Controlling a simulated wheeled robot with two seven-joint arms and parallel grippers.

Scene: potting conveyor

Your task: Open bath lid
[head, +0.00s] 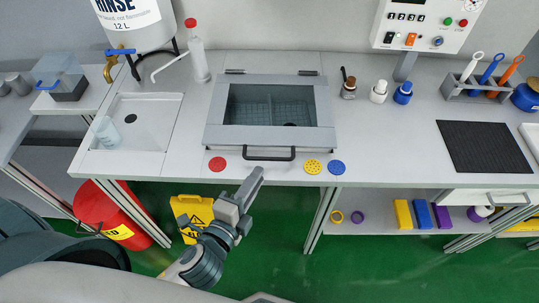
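The bath lid (213,134) is a grey frame with a clear window, set in the bench top, and it lies closed. Two dark hinges are at its back edge. A wire rack and a small dark item show through the window. Its black bar handle (269,158) runs along the front edge. My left gripper (257,175) is in front of the bench edge, a little below and left of the handle, apart from it. Its fingers are seen edge-on, so their opening cannot be judged; nothing shows held. My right gripper is not in view.
Red (217,164), yellow (313,167) and blue (336,167) discs lie near the handle. A sink (170,110) with a beaker (106,132) is on the left. Bottles (379,91) stand right of the lid. A red bin (112,214) and yellow sign (190,213) are below.

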